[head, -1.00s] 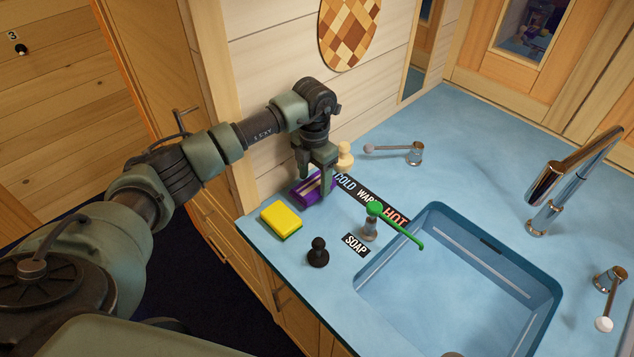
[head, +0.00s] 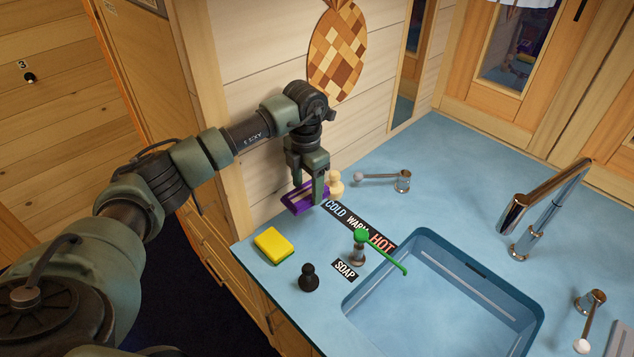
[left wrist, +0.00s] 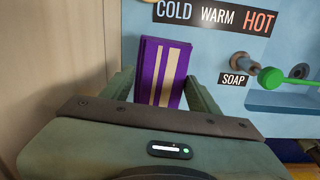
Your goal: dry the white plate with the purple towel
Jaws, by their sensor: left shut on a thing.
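The purple towel (head: 293,201), folded flat with pale stripes, is between the fingers of my left gripper (head: 308,193), which is shut on it. It appears to be held just above the blue counter, near the log wall. In the left wrist view the towel (left wrist: 150,72) sits between both fingers, its striped face toward the camera. The white plate is not visible in any view. My right gripper is not in view.
A yellow sponge (head: 273,245), a black knob (head: 309,278) and a green-handled soap lever (head: 362,238) stand left of the sink (head: 440,290). A cream peg (head: 335,185) and a tap lever (head: 402,180) stand behind. The tall faucet (head: 540,210) is at right.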

